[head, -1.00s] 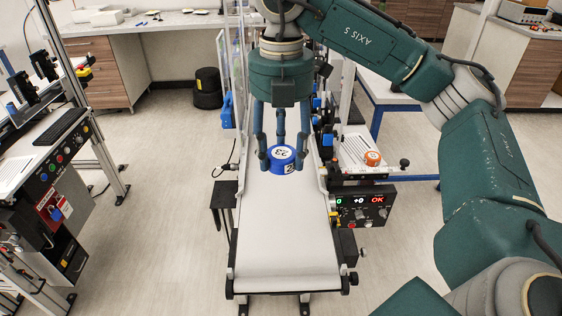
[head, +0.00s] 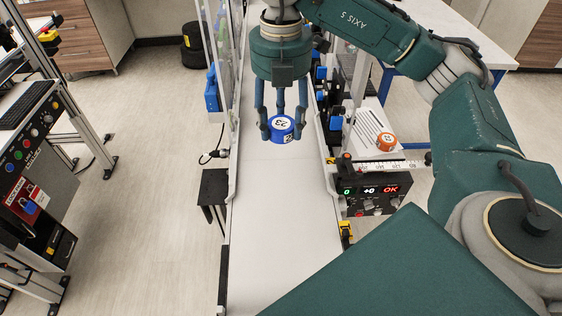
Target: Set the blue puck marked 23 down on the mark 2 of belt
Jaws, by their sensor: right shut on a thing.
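The blue puck (head: 281,137) has a white top marked 23 and a white label on its side. My right gripper (head: 282,123) comes down from above and is shut on it, with fingers on both sides. They are over the white belt (head: 280,220); I cannot tell whether the puck touches it. No mark 2 can be made out on the bare belt. A pale scale strip (head: 398,166) stands at the belt's right side, its figures too small to read. My left gripper is not in view.
A control box (head: 370,198) with a green 0, +0 and red OK stands right of the belt. An orange puck (head: 386,141) lies on a white ribbed plate behind it. A clear guard panel (head: 216,50) lines the far left side. The near belt is bare.

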